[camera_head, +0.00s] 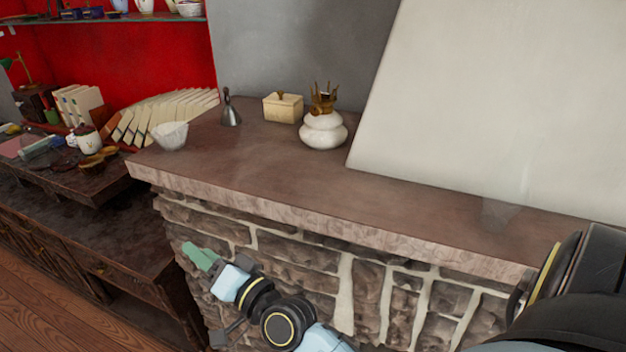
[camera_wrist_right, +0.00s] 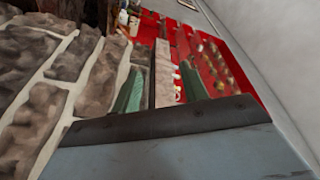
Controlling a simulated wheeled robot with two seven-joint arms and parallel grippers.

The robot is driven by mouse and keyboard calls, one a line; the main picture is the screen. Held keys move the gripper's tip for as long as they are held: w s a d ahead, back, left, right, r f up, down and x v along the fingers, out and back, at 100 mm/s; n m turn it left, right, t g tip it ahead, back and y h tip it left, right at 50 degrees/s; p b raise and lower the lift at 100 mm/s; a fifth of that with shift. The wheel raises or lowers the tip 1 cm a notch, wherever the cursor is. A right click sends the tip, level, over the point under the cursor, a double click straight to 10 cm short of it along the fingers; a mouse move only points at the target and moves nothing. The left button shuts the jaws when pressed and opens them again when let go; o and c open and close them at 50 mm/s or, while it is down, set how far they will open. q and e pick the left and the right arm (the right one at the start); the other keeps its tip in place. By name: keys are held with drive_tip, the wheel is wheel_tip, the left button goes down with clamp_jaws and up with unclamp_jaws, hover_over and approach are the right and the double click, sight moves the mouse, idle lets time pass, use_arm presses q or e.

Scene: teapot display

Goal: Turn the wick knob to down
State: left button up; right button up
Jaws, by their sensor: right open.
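A squat white lamp body (camera_head: 323,131) with a brass-coloured burner (camera_head: 323,98) on top stands upright on the stone mantel (camera_head: 240,168). The wick knob is too small to pick out. My right gripper (camera_head: 200,256), with green fingers, is in front of the stone wall, below the mantel's front edge and well left of the lamp. It touches nothing that I can see. In the right wrist view my right gripper (camera_wrist_right: 160,90) has its green fingers apart, with the mantel edge seen between them. My left gripper does not show.
A cream box (camera_head: 283,108), a metal bell (camera_head: 231,112) and a white bowl (camera_head: 170,135) stand left of the lamp. A pale slanted hood (camera_head: 500,100) rises at the right. The mantel's front strip is clear. A dark desk with books (camera_head: 80,103) is at the left.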

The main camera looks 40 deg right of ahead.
sight(314, 110)
drive_tip(key=d+r+m+t+h, duration=0.35)
drive_tip(key=r+m+h, duration=0.25)
drive_tip(key=r+m, duration=0.25)
drive_tip(key=d+r+m+t+h, duration=0.2)
drive_tip(key=d+r+m+h, duration=0.2)
drive_tip(key=r+m+h, duration=0.35)
drive_tip(key=d+m+g+h, duration=0.2)
drive_tip(key=m+g, duration=0.3)
drive_tip(key=m, duration=0.3)
drive_tip(key=s+d+r+m+g+h, duration=0.1)
drive_tip(key=d+m+g, duration=0.3)
drive_tip(key=m, duration=0.4)
drive_tip(key=d+m+g+h+p, duration=0.1)
drive_tip(key=d+m+g+h, duration=0.3)
drive_tip(key=m+g, duration=0.3)
drive_tip(key=shift+s+r+m, duration=0.2)
drive_tip(key=shift+r+m, duration=0.2)
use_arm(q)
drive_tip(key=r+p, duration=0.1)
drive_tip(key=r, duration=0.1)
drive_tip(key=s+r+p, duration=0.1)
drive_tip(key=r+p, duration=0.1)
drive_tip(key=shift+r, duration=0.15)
use_arm(e)
drive_tip(key=x, duration=1.3)
drive_tip(key=shift+w+d, duration=0.1)
